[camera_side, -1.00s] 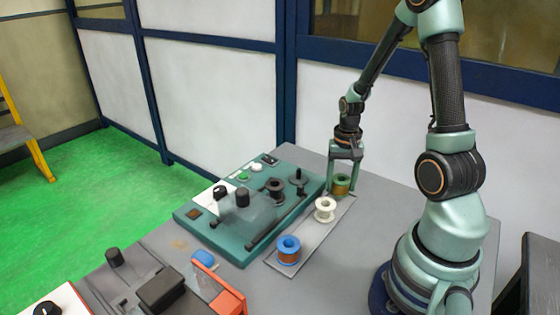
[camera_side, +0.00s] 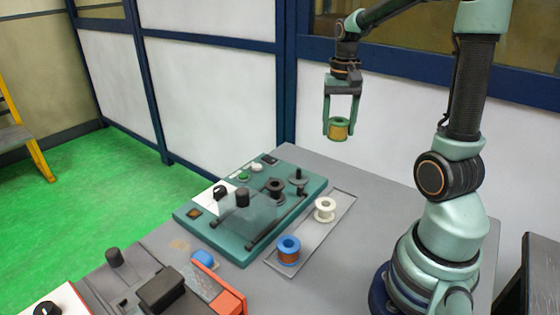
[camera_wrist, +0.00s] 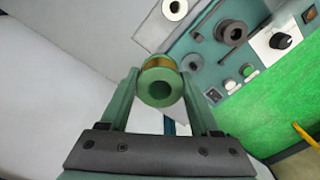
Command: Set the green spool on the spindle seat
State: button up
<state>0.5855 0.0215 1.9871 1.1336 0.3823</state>
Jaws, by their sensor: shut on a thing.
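My gripper (camera_side: 340,122) is shut on the green spool (camera_side: 338,132), which has green flanges and a copper-coloured winding. It holds the spool upright in the air, well above the table. In the wrist view the spool (camera_wrist: 160,86) sits between the two fingers, with its bore facing the camera. The teal winding machine (camera_side: 215,232) stands on the table, below and to the left of the gripper. A dark upright post with a round base (camera_side: 298,178) stands at its far right, and a dark spool-like part (camera_side: 275,186) sits nearby. I cannot tell for sure which is the spindle seat.
A white spool (camera_side: 325,208) and a blue spool (camera_side: 289,248) stand on a grey tray (camera_side: 308,243) beside the machine. Another dark device (camera_side: 150,285) stands at the front left.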

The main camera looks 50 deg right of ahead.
jog(key=w+f, duration=0.2)
jog(key=w, duration=0.1)
jog(key=w+a+f, duration=0.1)
jog(key=w+f, duration=0.1)
jog(key=w, duration=0.1)
jog(key=w+f, duration=0.2)
jog(key=w, duration=0.1)
jog(key=shift+w+a+f, duration=0.3)
jog(key=shift+w+f, duration=0.1)
jog(key=shift+f, duration=1.95)
jog(key=shift+f, duration=0.25)
jog(key=shift+f, duration=0.3)
jog(key=shift+f, duration=0.8)
jog(key=shift+f, duration=0.35)
jog(key=shift+f, duration=0.6)
jog(key=o, duration=1.4)
